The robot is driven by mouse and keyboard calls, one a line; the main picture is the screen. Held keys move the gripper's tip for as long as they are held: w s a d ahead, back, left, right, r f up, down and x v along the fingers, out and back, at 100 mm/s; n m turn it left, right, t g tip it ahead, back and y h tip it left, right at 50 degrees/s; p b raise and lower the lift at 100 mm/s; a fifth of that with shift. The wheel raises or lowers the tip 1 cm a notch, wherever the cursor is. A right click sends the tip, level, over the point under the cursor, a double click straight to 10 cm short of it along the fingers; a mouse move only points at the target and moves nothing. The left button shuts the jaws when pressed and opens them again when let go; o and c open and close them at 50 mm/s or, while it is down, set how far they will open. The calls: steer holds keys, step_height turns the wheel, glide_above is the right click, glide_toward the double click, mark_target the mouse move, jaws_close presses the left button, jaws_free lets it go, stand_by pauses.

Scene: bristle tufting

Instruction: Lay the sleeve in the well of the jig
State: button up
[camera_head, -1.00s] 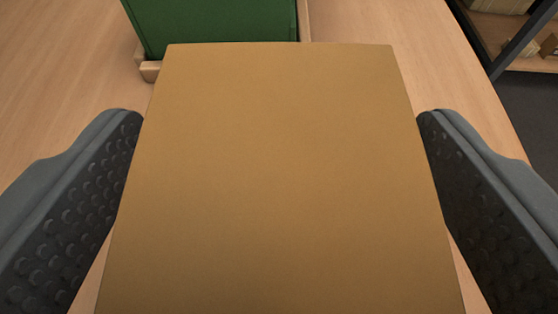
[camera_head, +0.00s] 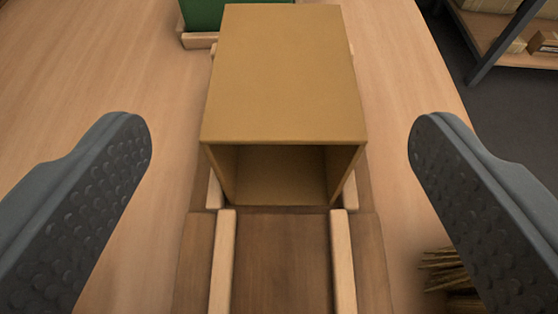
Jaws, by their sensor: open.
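The sleeve (camera_head: 285,75) is a tan, box-shaped tube with its open end facing me, in the middle of the view. It lies level and lengthwise on the jig (camera_head: 282,260), a dark brown wooden base with pale rails. The sleeve's lower part appears to sit between the far pair of rails; its underside and the floor of the well are hidden. My gripper (camera_head: 280,135) is open and empty, with one grey studded finger on each side. Both fingers are clear of the sleeve, nearer to me than most of it.
A green block or bin (camera_head: 203,14) in a pale wooden frame (camera_head: 199,41) stands behind the sleeve. A bundle of straw-coloured bristles (camera_head: 445,268) lies at lower right, partly behind my right finger. A shelf (camera_head: 500,35) stands beyond the table's right edge. The table left of the jig is clear.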

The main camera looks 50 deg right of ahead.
steer(key=shift+v, duration=1.7)
steer(key=shift+s+r, duration=0.1)
steer(key=shift+r, duration=0.05)
steer(key=s+a+r+n+t+y, duration=0.15)
steer(key=s+r, duration=0.35)
steer(key=r, duration=0.7)
steer(key=s+a+r+n+t+y, duration=0.1)
steer(key=s+a+r+n+y, duration=0.15)
steer(key=s+r, duration=0.65)
steer(key=s+a+r+n+t+y, duration=0.1)
steer(key=s+a+r+n+y, duration=0.1)
steer(key=s+r, duration=0.3)
steer(key=s+a+r+n+t+y, duration=0.2)
steer(key=s+a+r, duration=0.2)
steer(key=r, duration=0.5)
steer(key=s+a+r+n+t+y, duration=0.1)
steer(key=s+a+r+n+y, duration=0.1)
steer(key=s+a+r, duration=0.3)
step_height(320, 180, up, 2)
steer(key=shift+s+r+t+y, duration=0.2)
steer(key=shift+s+t+y, duration=0.1)
steer(key=shift+t, duration=0.05)
